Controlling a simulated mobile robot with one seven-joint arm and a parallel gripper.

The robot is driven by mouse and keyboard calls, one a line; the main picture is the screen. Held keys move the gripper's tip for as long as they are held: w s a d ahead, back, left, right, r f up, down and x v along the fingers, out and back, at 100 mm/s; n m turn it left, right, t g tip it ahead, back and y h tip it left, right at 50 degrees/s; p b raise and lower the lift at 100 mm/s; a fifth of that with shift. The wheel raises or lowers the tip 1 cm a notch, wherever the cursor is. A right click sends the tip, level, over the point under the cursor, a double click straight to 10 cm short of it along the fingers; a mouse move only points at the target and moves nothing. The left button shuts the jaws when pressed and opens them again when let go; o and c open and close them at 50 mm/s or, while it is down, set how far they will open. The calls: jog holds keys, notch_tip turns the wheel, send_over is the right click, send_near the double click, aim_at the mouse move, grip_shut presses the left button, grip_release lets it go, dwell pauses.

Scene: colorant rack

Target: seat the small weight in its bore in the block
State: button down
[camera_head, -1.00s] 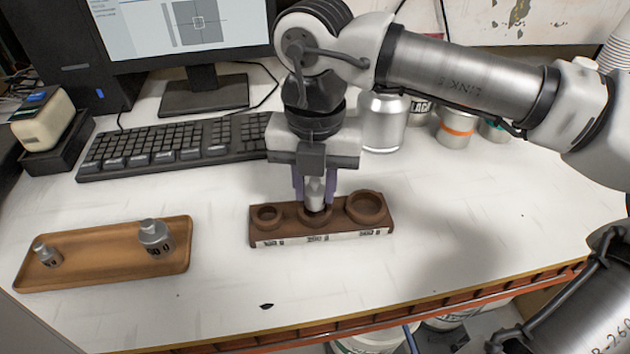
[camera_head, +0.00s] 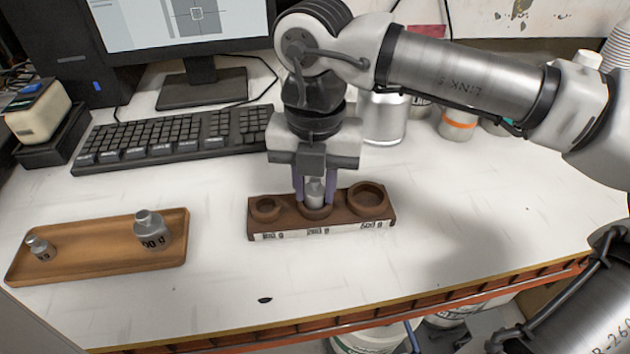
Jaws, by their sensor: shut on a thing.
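The small weight (camera_head: 39,248) is a grey metal cylinder with a knob. It stands at the left end of the wooden tray, away from my gripper. A larger weight (camera_head: 150,232) stands at the tray's right end. The brown block (camera_head: 284,234) has three round bores of rising size, with labels on its front. The left bore (camera_head: 266,206) and right bore (camera_head: 369,196) look empty. My gripper (camera_head: 315,195) points down over the middle bore, shut on a mid-sized silver weight (camera_head: 315,190). That weight's lower end is at the bore; its depth is hard to tell.
The wooden tray (camera_head: 95,256) lies left of the block with clear white table between. A keyboard (camera_head: 170,136) and monitor stand behind. A silver can (camera_head: 382,117) and other containers stand behind the block to the right. The table's front edge is below.

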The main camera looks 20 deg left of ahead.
jog(key=shift+f, duration=0.15)
dwell(0.3)
jog(key=shift+r+p, duration=0.35)
jog(key=shift+r, duration=0.5)
jog(key=shift+f+b, duration=0.85)
jog(key=shift+f, duration=0.1)
jog(key=shift+r, duration=0.2)
jog(key=shift+r+p, duration=0.55)
jog(key=shift+r, duration=0.2)
jog(key=shift+f+b, duration=0.95)
jog(key=shift+b, duration=0.1)
dwell(0.3)
jog(key=shift+r, duration=0.2)
